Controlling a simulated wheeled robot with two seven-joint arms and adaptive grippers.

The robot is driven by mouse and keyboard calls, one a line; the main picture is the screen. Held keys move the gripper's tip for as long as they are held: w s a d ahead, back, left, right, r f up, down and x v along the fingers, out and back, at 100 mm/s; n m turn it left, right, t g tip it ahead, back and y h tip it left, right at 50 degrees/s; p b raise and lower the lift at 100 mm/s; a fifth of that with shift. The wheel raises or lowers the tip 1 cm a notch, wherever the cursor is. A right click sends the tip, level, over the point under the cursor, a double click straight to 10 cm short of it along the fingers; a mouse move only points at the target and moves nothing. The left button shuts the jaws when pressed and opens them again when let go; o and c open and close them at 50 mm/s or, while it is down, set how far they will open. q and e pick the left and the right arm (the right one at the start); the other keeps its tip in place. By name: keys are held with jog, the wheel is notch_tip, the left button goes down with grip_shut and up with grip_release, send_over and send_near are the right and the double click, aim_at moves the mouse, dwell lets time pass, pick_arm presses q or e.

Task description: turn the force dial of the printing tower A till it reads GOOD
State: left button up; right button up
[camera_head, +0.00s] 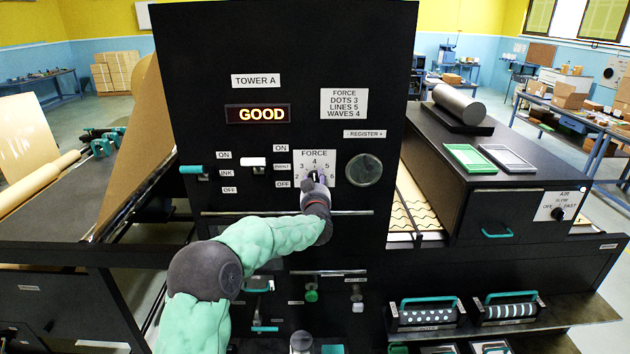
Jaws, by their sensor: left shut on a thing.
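Printing tower A (190,60) is a tall black panel facing me. Its lit display (258,114) reads GOOD. The white force dial plate (328,163) sits below and to the right, with numbers around it; 4 is at the top. My left gripper (314,178) comes up from below and is shut on the dial's knob, which it mostly hides. The knob's pointer seems to be near the top, but I cannot read it exactly. My right gripper is not in view.
A force card (344,104) lists dots 3, lines 5, waves 4. Left of the dial are a white-handled lever (253,162) and a teal-handled lever (191,169). A round register knob (364,170) is close on the right. Patterned rollers (427,314) lie lower right.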

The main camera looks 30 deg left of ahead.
pick_arm(q)
jog(key=shift+m+p, duration=0.7)
jog(key=shift+p, duration=0.1)
jog(key=shift+f+m+p, duration=0.15)
jog(key=shift+m+p, duration=0.2)
jog(key=shift+m, duration=0.15)
jog(key=shift+f, duration=0.1)
jog(key=o, duration=1.1)
jog(key=shift+o, duration=0.2)
jog(key=shift+s, duration=0.1)
jog(key=v, duration=1.2)
jog(key=shift+a, duration=0.1)
